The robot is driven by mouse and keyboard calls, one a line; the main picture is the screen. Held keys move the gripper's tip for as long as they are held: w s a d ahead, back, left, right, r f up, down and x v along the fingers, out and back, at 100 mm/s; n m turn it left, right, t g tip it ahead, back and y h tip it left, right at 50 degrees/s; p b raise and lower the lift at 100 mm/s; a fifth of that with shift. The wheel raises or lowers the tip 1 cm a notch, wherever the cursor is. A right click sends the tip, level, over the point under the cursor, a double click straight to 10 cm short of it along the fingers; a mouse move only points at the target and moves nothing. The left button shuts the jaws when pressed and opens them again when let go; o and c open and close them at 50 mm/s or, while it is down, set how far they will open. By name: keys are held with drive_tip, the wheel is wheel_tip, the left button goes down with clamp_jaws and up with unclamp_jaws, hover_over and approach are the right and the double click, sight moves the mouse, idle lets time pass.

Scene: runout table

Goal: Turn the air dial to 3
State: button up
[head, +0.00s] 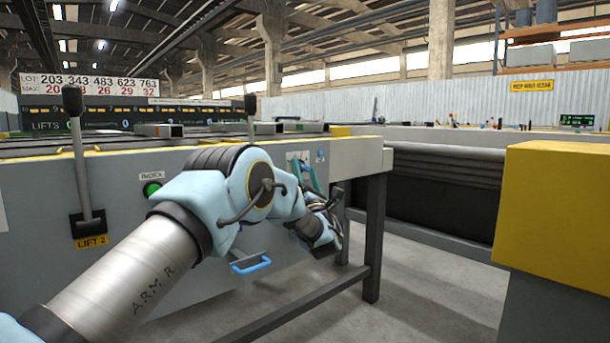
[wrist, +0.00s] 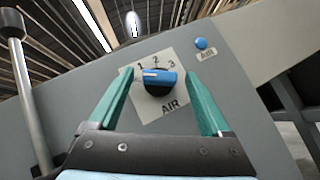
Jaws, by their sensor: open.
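The air dial (wrist: 160,82) is a blue and black knob on a pale plate marked AIR, with 1, 2 and 3 above it. A white mark on the knob's upper left lies nearest the 1, as far as I can tell. My gripper (wrist: 157,78) is open, its teal fingers on either side of the knob with gaps showing. Whether the tips are level with the knob in depth is unclear. In the head view my gripper (head: 308,174) is at the grey cabinet's right end, by the pale plate (head: 299,156); the knob is not clear there.
A small blue button (wrist: 200,43) sits right of the dial plate. A lever with a black knob (wrist: 12,24) stands at left. The head view shows the LIFT 2 lever (head: 80,165), a green INDEX button (head: 152,189), a blue handle (head: 251,265) and a yellow-topped block (head: 560,200).

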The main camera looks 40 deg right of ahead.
drive_tip(key=shift+w, duration=0.1)
clamp_jaws()
idle(0.7)
